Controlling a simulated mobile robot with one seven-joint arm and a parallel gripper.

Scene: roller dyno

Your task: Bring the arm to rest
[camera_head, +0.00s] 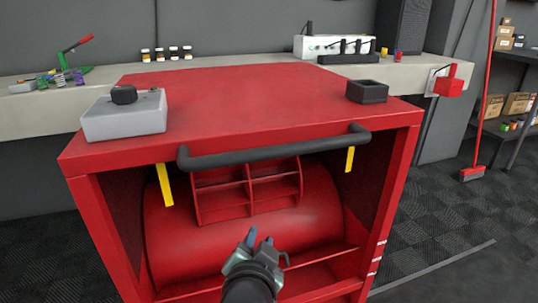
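My gripper (258,243) shows at the bottom middle, at the end of my dark arm, which comes up from the bottom edge. It is in front of the red roller drum (320,215) inside the open red cabinet. Its two bluish fingertips look slightly apart, with nothing seen between them. It hangs below the black handle bar (275,152) and appears clear of it. Whether it touches the drum cannot be told from this view.
The red cabinet (225,90) bears a grey box with a black knob (125,117) and a small black tray (367,92). Yellow strips (165,185) hang under its top. A grey bench (30,112) runs behind. A red broom (472,174) stands right; the dark floor (440,225) there is clear.

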